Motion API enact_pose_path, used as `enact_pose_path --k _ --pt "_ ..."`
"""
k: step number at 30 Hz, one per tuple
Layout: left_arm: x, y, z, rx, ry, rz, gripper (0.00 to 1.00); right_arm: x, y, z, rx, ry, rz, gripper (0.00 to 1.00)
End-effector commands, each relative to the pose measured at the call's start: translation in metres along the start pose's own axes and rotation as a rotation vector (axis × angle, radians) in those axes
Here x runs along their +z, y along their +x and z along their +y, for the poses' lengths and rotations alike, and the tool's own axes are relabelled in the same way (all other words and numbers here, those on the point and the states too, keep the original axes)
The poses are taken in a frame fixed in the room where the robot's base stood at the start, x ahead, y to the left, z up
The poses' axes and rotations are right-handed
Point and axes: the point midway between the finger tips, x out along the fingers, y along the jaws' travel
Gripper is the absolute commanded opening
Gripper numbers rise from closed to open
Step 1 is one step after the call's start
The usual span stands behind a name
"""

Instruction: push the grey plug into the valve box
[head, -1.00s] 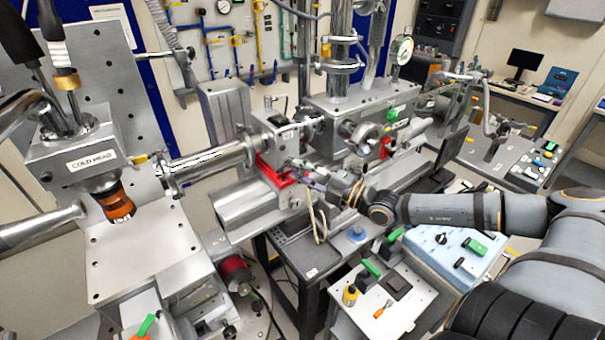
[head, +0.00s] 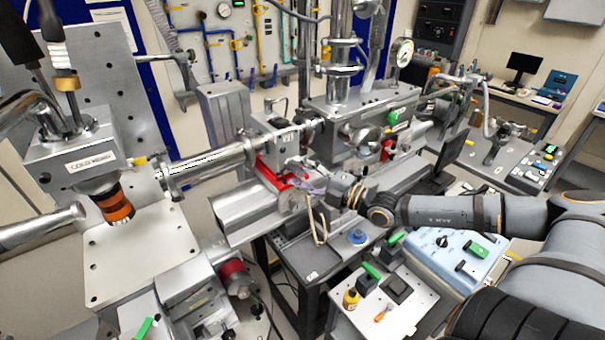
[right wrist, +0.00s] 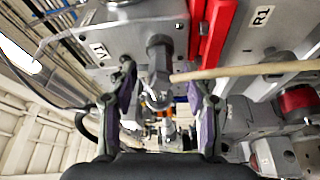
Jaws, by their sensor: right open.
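The valve box (head: 272,137) is the grey metal block in the middle of the head view, above a red bracket. In the right wrist view its labelled face (right wrist: 125,32) fills the top. A dark grey plug-like part (right wrist: 158,50) stands at that face, between the finger lines of my right gripper; how deep it sits I cannot tell. My right gripper (right wrist: 160,110) is open around the space below this part, its two purple-grey fingers apart. In the head view the gripper (head: 312,182) is small, just in front of the box. My left gripper is not in view.
A beige cable (right wrist: 225,71) crosses beside the right finger and hangs as a loop (head: 318,220) in the head view. The red bracket (right wrist: 212,30) is close on the right. A white control panel (head: 385,310) with switches stands below my right arm.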

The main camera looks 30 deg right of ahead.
Motion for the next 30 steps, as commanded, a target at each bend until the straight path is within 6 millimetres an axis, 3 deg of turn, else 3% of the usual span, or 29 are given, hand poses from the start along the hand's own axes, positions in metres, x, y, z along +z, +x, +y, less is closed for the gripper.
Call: enact_pose_path --k 4,8,17,18,19,30 --pt "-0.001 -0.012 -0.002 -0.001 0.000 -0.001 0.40 -0.002 -0.004 0.004 -0.003 0.001 0.000 0.50" --pt "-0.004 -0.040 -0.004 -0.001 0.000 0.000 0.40 -0.009 -0.017 0.009 -0.005 0.004 -0.002 0.50" --pt "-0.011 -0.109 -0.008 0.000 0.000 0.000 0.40 -0.033 -0.076 0.011 -0.006 0.004 -0.003 0.50" --pt "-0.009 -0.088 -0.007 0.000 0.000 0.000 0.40 -0.022 -0.073 -0.010 -0.032 0.012 -0.033 0.50" --pt "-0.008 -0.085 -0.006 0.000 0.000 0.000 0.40 -0.017 -0.072 -0.017 -0.050 0.020 -0.053 0.50" --pt "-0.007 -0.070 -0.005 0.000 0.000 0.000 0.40 0.017 -0.079 -0.073 -0.278 0.150 -0.273 0.50"
